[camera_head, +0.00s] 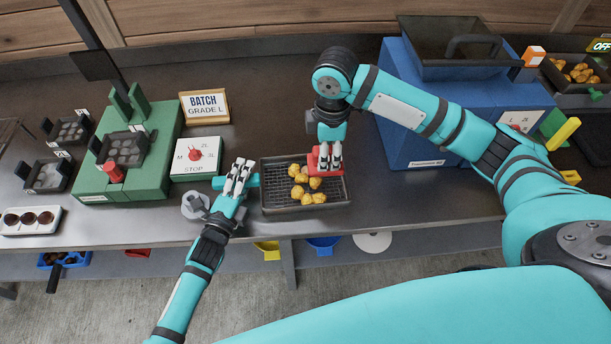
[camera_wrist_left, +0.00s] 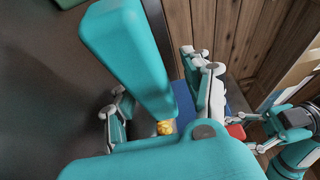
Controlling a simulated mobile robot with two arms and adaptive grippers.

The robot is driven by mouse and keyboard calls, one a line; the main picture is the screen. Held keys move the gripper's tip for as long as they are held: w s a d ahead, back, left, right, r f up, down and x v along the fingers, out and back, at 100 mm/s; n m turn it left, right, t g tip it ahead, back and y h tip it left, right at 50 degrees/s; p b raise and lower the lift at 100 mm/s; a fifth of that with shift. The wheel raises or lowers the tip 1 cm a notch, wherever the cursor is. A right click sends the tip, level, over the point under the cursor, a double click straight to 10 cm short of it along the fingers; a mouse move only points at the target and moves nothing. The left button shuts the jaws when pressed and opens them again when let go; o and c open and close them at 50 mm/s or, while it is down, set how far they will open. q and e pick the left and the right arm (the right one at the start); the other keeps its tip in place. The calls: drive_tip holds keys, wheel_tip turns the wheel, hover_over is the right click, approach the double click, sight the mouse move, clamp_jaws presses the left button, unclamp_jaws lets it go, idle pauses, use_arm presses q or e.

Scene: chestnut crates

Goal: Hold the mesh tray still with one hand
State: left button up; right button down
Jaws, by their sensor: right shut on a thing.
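The mesh tray (camera_head: 268,203) is a dark rectangular tray with a wire mesh bottom on the grey bench. Several yellow peeled chestnuts (camera_head: 299,191) lie in its middle and right part. My left gripper (camera_head: 240,168) is at the tray's left side, its fingers apart. I cannot tell whether it touches the rim. A chestnut (camera_wrist_left: 165,128) shows past its fingers in the left wrist view. My right gripper (camera_head: 329,158) is over the tray's far right part, shut on a red object (camera_head: 313,163).
A green machine (camera_head: 160,165), a white dial box (camera_head: 203,151) and a batch sign (camera_head: 205,105) stand to the left. A grey round part (camera_head: 194,205) lies beside my left gripper. A large blue machine (camera_head: 405,110) stands at the right. The bench in front of the tray is narrow.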

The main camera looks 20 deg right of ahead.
use_arm(q)
drive_tip(key=v, duration=1.2)
drive_tip(key=shift+a, duration=0.15)
use_arm(e)
drive_tip(key=shift+s+a+f, duration=0.1)
